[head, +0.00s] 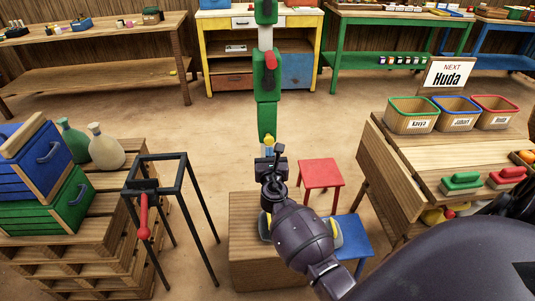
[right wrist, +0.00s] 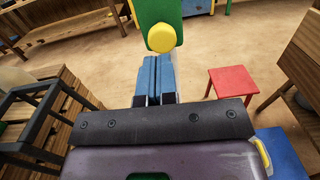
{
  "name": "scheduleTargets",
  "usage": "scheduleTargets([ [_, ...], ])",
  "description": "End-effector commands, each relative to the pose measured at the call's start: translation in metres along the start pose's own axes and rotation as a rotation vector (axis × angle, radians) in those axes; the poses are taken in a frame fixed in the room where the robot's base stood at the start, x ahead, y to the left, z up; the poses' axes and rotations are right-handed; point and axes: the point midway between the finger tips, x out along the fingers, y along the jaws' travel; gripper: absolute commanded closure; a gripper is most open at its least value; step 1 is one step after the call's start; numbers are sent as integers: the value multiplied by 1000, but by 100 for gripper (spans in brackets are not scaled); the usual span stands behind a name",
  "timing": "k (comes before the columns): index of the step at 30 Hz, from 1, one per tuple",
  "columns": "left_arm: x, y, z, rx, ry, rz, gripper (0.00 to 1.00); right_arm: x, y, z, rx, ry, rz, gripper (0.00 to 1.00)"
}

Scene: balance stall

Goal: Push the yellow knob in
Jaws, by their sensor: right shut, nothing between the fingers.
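The yellow knob (head: 268,139) is at the lower end of a green upright piece (head: 267,115) in the head view. In the right wrist view the knob (right wrist: 161,37) is a round yellow disc on the green piece's end, facing me. My right gripper (head: 268,157) is just below the knob in the head view. In the right wrist view its blue fingers (right wrist: 157,60) lie together, shut and empty, with their tips close under the knob. I cannot tell whether they touch it. My left gripper is not in view.
A red knob (head: 271,61) sits higher on the green column. A red stool (head: 321,175) and a blue stool (head: 355,236) stand right of a wooden box (head: 240,240). A black frame with a red handle (head: 143,217) stands left. A wooden counter (head: 385,150) is at right.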

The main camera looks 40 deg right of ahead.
Motion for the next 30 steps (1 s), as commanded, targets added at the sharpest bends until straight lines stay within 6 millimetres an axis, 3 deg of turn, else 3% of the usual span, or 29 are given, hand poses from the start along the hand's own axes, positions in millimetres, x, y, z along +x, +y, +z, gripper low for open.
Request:
scheduleTargets([
  [2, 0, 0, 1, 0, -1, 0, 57, 0, -2, 0, -1, 0, 0, 100],
  [9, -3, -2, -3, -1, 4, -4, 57, -50, -3, -1, 0, 3, 1, 100],
  [16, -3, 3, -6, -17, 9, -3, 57, -86, -2, -2, 0, 2, 1, 100],
  [22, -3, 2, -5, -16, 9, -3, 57, -99, -2, -1, 0, 2, 1, 100],
  [30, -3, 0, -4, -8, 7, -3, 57, -101, -2, -1, 9, 2, 1, 100],
])
